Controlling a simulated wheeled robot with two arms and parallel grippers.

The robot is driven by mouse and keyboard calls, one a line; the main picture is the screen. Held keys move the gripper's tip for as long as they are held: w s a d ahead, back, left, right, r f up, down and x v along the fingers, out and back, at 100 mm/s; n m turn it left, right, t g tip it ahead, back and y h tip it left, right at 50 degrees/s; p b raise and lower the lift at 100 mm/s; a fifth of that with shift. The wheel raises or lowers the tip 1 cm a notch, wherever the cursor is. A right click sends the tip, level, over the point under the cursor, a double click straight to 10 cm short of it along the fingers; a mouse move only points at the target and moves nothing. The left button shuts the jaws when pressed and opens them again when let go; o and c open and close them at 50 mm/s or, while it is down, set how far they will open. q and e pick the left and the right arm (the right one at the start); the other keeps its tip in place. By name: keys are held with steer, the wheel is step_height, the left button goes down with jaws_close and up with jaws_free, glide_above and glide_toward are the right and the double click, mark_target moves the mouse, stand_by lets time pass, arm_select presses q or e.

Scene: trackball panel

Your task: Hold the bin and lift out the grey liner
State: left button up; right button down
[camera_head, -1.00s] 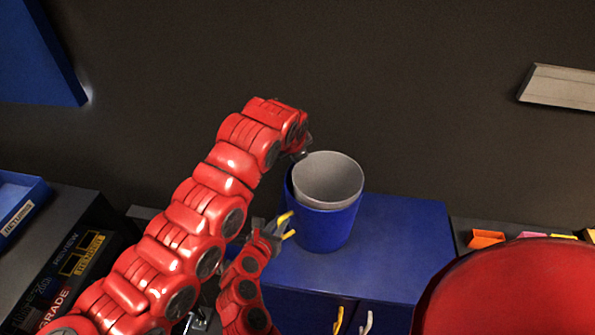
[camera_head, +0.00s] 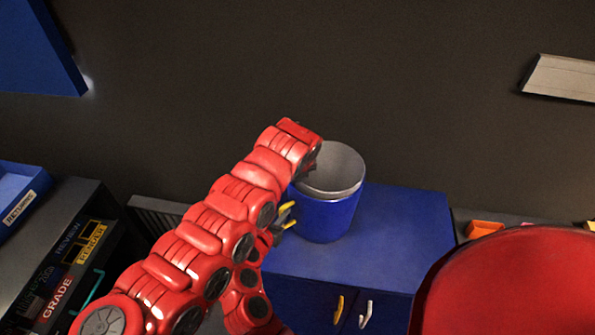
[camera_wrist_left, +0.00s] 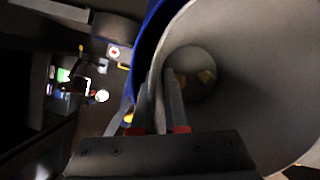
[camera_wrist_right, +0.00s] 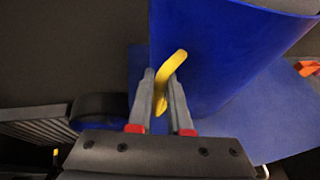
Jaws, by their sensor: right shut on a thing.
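The blue bin (camera_head: 327,219) stands upright on the blue cabinet top. The grey liner (camera_head: 335,168) sits inside it, its rim above the bin's rim. My left gripper (camera_wrist_left: 160,105) is at the liner's left rim; in its wrist view one finger lies inside the liner and one outside, parted with the thin wall between them. Its tips are hidden in the head view. My right gripper (camera_wrist_right: 161,95) is shut on the bin's yellow handle (camera_wrist_right: 170,75), at the bin's left side. In the head view my left arm hides most of the right gripper (camera_head: 284,217).
The blue cabinet top (camera_head: 400,235) is clear to the right of the bin. A dark wall is behind. A dark shelf unit (camera_head: 75,235) with a blue tray (camera_head: 20,195) stands at left. Orange and pink items (camera_head: 486,229) lie at right.

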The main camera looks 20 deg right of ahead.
arm_select(q)
steer(key=shift+w+f, duration=0.15)
steer(key=shift+f, duration=0.2)
steer(key=shift+c, duration=0.3)
jaws_close()
steer(key=shift+r, duration=0.2)
stand_by(1.3)
